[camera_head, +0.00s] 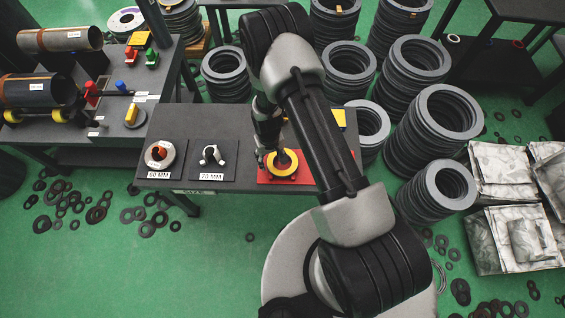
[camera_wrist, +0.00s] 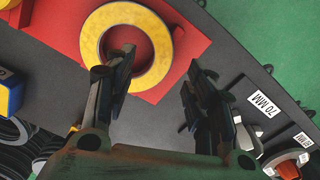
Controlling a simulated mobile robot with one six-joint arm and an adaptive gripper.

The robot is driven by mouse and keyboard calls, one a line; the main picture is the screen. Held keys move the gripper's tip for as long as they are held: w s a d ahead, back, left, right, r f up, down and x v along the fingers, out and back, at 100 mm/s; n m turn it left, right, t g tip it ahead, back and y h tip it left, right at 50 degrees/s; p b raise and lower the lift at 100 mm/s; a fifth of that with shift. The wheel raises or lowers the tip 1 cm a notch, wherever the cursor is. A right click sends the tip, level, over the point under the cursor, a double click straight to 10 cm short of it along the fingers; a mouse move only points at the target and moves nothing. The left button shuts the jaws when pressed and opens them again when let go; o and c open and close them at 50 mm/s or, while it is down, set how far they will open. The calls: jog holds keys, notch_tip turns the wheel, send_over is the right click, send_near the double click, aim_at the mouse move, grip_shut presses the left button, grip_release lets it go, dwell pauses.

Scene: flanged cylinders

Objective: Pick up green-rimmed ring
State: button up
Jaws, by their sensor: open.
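A yellow-rimmed ring (camera_head: 283,172) with a grey inner band lies flat on a red plate (camera_head: 263,179) on the dark table. The wrist view shows this ring (camera_wrist: 101,22) on the red plate (camera_wrist: 62,35). I cannot tell if a finger touches the ring. In the head view my gripper (camera_head: 268,156) is just left of the ring.
An orange-and-white ring (camera_head: 149,157) sits on the 60 MM plate and a white three-armed piece (camera_head: 203,160) on the 70 MM plate. Stacks of grey rings (camera_head: 441,130) stand close right of the table. A side bench (camera_head: 85,110) holds cylinders and clamps.

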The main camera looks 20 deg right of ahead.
aim_at(272, 165)
notch_tip(272, 165, down, 4)
jog(key=shift+d+b, duration=0.1)
jog(key=shift+b, duration=0.5)
jog(key=shift+c, duration=0.2)
grip_shut()
jog(key=shift+r, duration=0.1)
